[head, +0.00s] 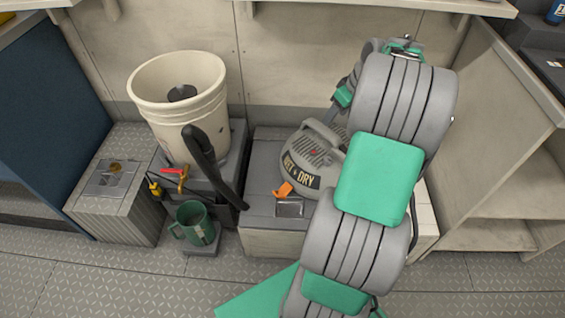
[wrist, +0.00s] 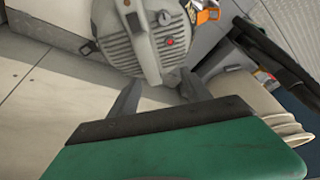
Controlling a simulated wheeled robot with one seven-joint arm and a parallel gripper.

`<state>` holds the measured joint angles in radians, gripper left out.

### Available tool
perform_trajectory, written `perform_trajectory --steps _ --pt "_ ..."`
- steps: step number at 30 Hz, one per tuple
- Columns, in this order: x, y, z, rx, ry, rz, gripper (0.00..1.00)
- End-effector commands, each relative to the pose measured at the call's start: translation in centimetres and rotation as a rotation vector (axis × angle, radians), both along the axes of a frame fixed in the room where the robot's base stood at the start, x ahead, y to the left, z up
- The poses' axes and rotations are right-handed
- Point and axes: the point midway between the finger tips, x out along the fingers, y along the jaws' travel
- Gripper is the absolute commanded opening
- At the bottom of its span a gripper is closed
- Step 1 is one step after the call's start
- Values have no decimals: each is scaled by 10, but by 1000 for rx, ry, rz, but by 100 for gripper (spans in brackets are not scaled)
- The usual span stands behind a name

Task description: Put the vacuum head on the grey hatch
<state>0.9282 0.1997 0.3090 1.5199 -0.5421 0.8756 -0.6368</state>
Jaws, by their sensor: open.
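The vacuum head (head: 300,165) is a grey ribbed dome with a handle and a "WET DRY" label. It rests on a light box with a grey top (head: 262,165), partly hidden behind my arm. In the wrist view the vacuum head (wrist: 145,40) with its red button lies just beyond my gripper (wrist: 162,80). The gripper is open and empty, its fingers apart near the dome's edge; I cannot tell whether they touch it.
A cream bucket (head: 180,110) stands on a dark grey case, with a black hose (head: 205,160) hanging beside it. A green mug (head: 195,222) stands in front. Shelves (head: 500,205) flank the right; foreground floor is clear.

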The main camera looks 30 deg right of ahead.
Motion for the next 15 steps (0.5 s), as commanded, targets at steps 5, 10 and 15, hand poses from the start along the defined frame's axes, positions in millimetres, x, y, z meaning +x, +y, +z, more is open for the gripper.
perform_trajectory --steps 5,10,15 --pt "8 148 22 16 77 -25 56" --pt "-48 274 19 7 151 -91 56" --pt "-113 333 0 -15 188 -150 56"
